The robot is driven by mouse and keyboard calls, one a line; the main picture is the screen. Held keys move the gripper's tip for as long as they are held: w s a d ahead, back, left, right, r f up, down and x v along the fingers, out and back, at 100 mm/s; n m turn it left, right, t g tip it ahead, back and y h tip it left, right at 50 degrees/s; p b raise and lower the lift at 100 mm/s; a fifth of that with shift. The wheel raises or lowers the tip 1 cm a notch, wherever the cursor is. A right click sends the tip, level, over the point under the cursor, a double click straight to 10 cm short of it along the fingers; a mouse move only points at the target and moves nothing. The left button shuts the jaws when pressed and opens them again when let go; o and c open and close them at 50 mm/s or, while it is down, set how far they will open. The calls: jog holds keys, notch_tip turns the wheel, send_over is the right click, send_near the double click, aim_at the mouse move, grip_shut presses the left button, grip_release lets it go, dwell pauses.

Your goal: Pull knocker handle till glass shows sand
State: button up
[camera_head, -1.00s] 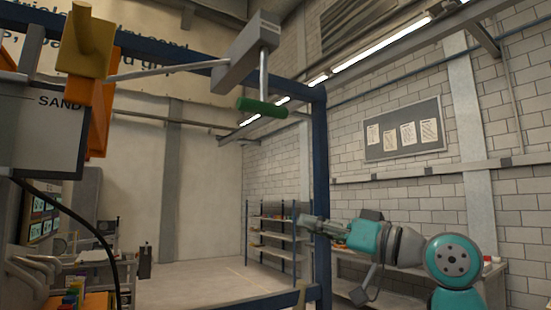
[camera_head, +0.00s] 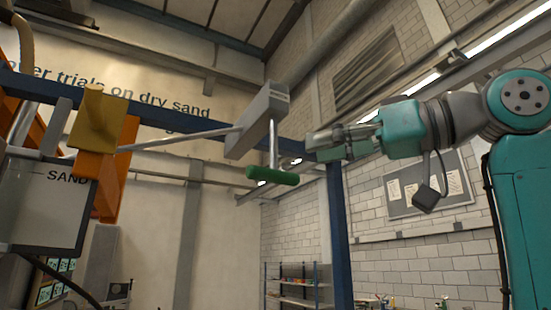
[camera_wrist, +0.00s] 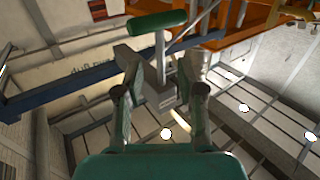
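The knocker handle is a green horizontal grip (camera_head: 272,176) on a short metal rod hanging from a grey block (camera_head: 258,120). In the wrist view the green grip (camera_wrist: 157,22) lies beyond the fingertips, with its rod visible between the fingers. My gripper (camera_head: 312,146) is to the right of the handle and slightly higher in the head view. Its two fingers (camera_wrist: 160,58) are spread apart and empty. A grey box marked SAND (camera_head: 45,215) is at the left. I cannot make out sand in a glass.
A yellow block (camera_head: 97,120) and orange frame parts (camera_head: 110,180) are at the left. A blue beam and post (camera_head: 338,230) stand behind the handle and gripper. A thin grey bar (camera_head: 175,140) runs from the grey block toward the left. Shelves (camera_head: 292,285) are farther back.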

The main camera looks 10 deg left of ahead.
aim_at(273, 169)
jog(key=x, duration=0.9)
grip_shut()
